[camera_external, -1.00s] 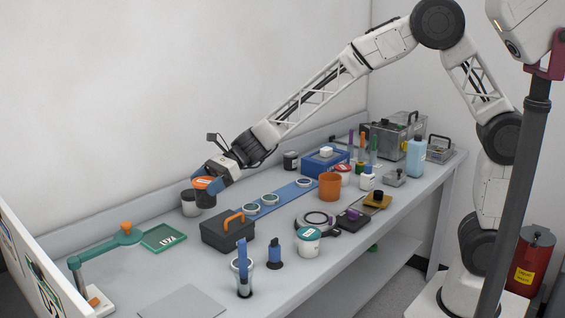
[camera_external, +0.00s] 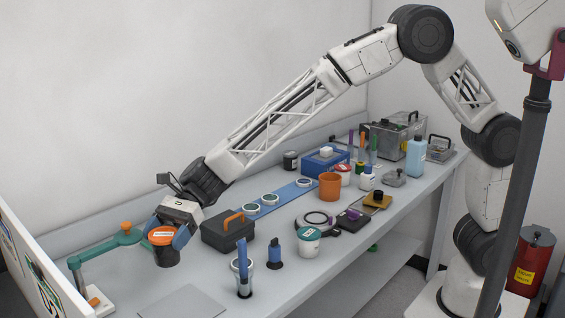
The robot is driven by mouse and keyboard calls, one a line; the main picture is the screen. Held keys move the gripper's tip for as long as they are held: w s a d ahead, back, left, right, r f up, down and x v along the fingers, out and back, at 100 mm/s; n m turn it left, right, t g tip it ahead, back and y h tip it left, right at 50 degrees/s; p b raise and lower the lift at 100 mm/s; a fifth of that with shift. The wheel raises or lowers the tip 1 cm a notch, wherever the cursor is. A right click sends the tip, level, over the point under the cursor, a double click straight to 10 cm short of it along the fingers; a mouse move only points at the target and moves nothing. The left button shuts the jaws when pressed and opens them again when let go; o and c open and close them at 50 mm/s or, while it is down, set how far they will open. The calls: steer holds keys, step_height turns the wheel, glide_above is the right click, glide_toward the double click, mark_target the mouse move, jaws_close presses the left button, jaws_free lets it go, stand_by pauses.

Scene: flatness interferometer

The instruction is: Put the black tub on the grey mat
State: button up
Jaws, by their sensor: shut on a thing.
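The black tub (camera_external: 166,257) has an orange lid with a white label. My gripper (camera_external: 165,236) is shut on it, with blue fingers on either side of the lid. The tub looks roughly upright and appears to be above the table, left of the dark toolbox. The flat grey mat (camera_external: 184,302) lies at the table's front edge, nearer the camera than the tub and a little to its right. The mat is bare, and its near part is cut off by the picture's edge.
A dark toolbox with an orange handle (camera_external: 228,230) stands right of my gripper. A green jointed stand (camera_external: 105,245) is to the left. The table between tub and mat looks clear.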

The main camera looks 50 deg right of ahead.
mark_target(162, 265)
steer(key=shift+s+a, duration=0.6)
steer(key=shift+a, duration=0.05)
step_height(162, 265, down, 4)
steer(key=shift+r, duration=0.1)
steer(key=shift+f, duration=0.6)
steer(key=shift+f, duration=0.15)
steer(key=shift+f, duration=3)
steer(key=shift+f, duration=1.9)
steer(key=shift+f, duration=0.15)
